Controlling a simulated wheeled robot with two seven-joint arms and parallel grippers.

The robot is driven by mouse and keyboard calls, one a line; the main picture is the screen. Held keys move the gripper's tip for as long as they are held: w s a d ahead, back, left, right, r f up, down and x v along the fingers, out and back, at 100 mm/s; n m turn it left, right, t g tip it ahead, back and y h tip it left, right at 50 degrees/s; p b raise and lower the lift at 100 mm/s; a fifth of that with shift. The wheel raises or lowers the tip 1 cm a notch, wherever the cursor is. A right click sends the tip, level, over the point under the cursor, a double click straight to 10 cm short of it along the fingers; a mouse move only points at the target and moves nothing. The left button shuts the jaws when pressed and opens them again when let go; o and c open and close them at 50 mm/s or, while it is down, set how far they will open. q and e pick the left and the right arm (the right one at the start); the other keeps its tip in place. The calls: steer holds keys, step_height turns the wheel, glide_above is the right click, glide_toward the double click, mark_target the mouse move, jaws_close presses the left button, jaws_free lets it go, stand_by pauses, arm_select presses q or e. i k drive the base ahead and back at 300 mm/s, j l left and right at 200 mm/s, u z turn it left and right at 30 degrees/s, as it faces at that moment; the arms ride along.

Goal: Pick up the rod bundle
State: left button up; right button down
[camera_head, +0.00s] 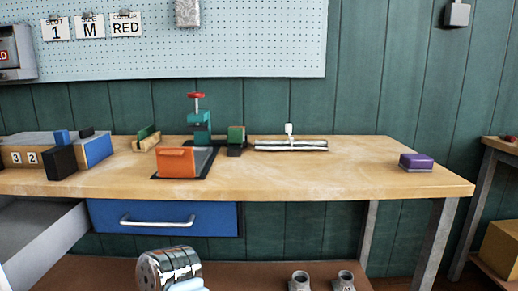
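The rod bundle (291,145) appears to be the set of thin, silvery rods lying flat on the wooden workbench (330,176), near its back edge and right of the middle. A white band or tag (289,130) stands up at its middle.
Left of the bundle stand a green vise-like tool with a red top (200,120) and an orange block (175,162). A purple block (416,162) sits at the bench's right. An open drawer (45,240) juts out at left. The bench in front of the bundle is clear.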

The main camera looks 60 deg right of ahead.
mark_target(291, 145)
steer(key=z, duration=2.2)
steer(key=l+z, duration=0.2)
steer(key=k+l, duration=0.05)
steer(key=l, duration=0.05)
